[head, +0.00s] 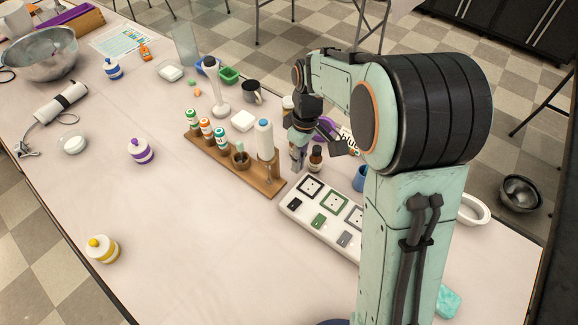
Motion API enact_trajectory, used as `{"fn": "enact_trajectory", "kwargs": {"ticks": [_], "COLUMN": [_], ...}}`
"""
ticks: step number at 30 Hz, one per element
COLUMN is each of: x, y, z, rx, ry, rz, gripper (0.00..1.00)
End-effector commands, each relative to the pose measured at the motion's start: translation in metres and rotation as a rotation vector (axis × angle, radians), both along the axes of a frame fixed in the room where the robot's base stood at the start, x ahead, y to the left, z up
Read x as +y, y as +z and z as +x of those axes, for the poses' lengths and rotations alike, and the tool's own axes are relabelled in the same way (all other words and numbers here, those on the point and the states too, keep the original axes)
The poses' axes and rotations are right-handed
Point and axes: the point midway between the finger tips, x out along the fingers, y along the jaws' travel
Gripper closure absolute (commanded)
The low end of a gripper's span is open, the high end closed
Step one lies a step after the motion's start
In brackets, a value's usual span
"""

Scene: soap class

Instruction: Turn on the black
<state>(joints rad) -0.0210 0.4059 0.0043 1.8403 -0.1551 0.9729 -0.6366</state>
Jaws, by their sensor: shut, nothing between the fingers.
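A white power strip (304,221) lies on the table in front of my arm. It has sockets with black, green and grey frames and a small coloured switch by each. The black switch (295,204) is at the strip's left end, below the black-framed socket (311,187). I cannot tell whether the switch is pressed. My gripper (297,168) points down just above and behind the strip's left end, shut and empty. It appears apart from the switch. My arm hides the strip's right end.
A wooden rack (222,163) with several bottles stands left of my gripper. A small brown bottle (316,158) stands just right of it. A black mug (251,91) is farther back. The table's front left is mostly clear, with a yellow-lidded jar (102,249).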

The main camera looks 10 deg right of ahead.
Motion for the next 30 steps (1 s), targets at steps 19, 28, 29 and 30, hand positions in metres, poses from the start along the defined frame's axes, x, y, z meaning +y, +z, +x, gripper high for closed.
{"fn": "enact_trajectory", "kwargs": {"ticks": [19, 28, 29, 30], "x": [0.004, 0.009, 0.010, 0.010], "y": [-0.045, -0.107, -0.112, -0.118], "z": [-0.005, -0.011, -0.011, -0.012], "rx": [0.008, 0.007, 0.006, 0.006], "ry": [0.000, 0.000, 0.000, 0.000], "rz": [-0.001, -0.001, -0.001, -0.001], "gripper": [1.00, 1.00, 1.00, 1.00]}}
